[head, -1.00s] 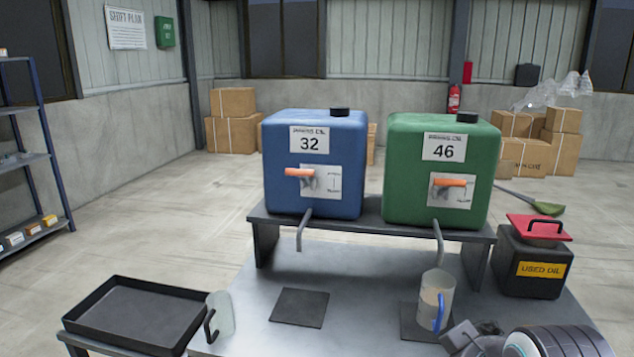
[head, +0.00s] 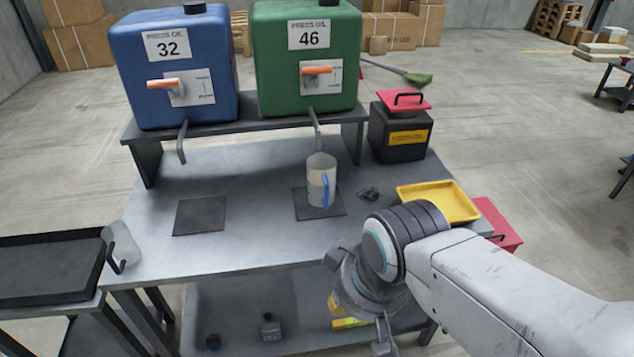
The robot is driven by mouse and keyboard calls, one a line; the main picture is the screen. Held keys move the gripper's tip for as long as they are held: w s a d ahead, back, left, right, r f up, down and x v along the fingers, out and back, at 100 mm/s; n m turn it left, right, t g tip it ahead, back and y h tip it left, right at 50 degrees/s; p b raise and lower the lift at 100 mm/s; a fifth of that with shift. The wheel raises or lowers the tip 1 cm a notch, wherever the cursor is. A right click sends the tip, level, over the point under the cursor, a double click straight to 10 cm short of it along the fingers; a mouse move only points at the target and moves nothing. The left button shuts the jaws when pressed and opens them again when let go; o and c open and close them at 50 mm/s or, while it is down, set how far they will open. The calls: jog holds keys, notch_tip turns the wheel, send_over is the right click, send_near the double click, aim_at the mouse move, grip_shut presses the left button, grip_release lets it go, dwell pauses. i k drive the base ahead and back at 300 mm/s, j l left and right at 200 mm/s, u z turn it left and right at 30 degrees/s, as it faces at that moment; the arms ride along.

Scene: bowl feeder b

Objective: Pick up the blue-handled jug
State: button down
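The blue-handled jug (head: 315,172) stands upright on a dark square mat (head: 301,209), under the spout of the green tank (head: 305,60). It is pale and see-through, with something yellowish inside, and its blue handle (head: 326,191) faces me. My gripper (head: 352,303) is at lower centre right, nearer to me than the jug and apart from it. Its fingers look spread, with nothing seen between them. A second clear jug with a black handle (head: 122,243) stands at the left, by the black tray (head: 40,295).
A blue tank (head: 170,60) stands beside the green one on a raised shelf. An empty mat (head: 199,215) lies below it. A black used-oil box (head: 397,137) and a yellow tray (head: 440,202) are to the right. Small items sit on the lower shelf.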

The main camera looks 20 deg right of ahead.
aim_at(321, 168)
jog(key=l+u, duration=0.8)
jog(key=l, duration=0.2)
jog(key=k+l+u, duration=0.1)
jog(key=l+u, duration=0.3)
jog(key=k+l+u, duration=0.15)
jog(key=l+u, duration=0.25)
jog(key=k+l+u, duration=0.2)
jog(key=l+u, duration=0.2)
jog(key=k+l, duration=0.05)
jog(key=l, duration=0.05)
